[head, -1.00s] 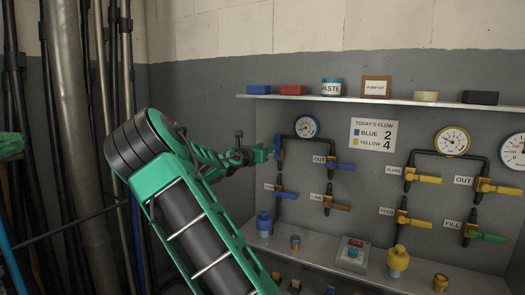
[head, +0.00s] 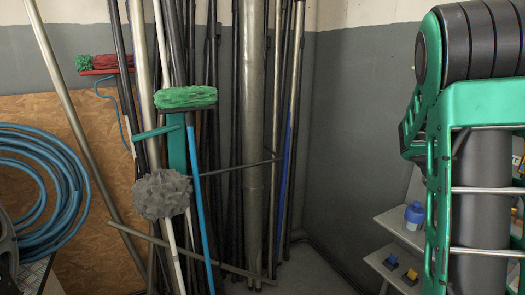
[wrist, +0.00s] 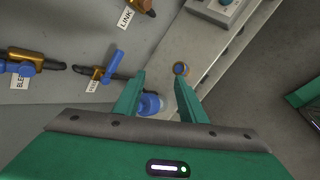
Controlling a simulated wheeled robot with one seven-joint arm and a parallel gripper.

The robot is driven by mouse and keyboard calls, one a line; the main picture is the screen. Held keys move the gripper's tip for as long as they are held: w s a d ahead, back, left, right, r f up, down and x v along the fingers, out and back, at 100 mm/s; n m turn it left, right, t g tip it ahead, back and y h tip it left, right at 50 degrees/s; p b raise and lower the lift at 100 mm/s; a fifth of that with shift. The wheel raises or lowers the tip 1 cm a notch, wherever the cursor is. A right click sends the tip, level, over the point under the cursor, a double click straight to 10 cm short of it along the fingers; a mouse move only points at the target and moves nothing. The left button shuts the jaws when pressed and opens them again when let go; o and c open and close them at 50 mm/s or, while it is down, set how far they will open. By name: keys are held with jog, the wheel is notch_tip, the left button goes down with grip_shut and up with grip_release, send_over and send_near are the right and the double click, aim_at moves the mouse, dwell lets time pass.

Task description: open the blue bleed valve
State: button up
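The bleed valve (wrist: 22,68) is at the left edge of the wrist view, beside its partly visible "BLE..." label (wrist: 19,83). It has a brass body and a blue handle that seems to lie along the dark pipe; the frame edge cuts part of it off. My gripper (wrist: 160,80) is open, with two green fingers apart and nothing held between them. It is to the right of the bleed valve in the wrist view, clear of it. The head view shows neither the valve nor my gripper.
Another blue-handled valve (wrist: 112,64) is close to my left finger. A blue-capped bottle (wrist: 150,104) on the shelf shows behind the fingers, with a small brass fitting (wrist: 181,69) nearby. In the head view, poles, a grey mop (head: 162,194) and a coiled blue hose (head: 45,180) stand left.

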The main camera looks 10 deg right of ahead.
jog(key=s+a+m+y, duration=0.3)
jog(key=s+a, duration=0.4)
jog(key=a, duration=0.3)
jog(key=s+a+f+m+y, duration=0.1)
jog(key=s+a+m+y, duration=0.2)
jog(key=s+a+m, duration=0.3)
jog(key=s+a+f+m+g+y, duration=0.1)
jog(key=s+a+m+y, duration=0.2)
jog(key=s+a, duration=0.6)
jog(key=a+m, duration=0.1)
jog(key=a, duration=0.6)
jog(key=shift+m, duration=0.3)
jog(key=shift+f, duration=0.1)
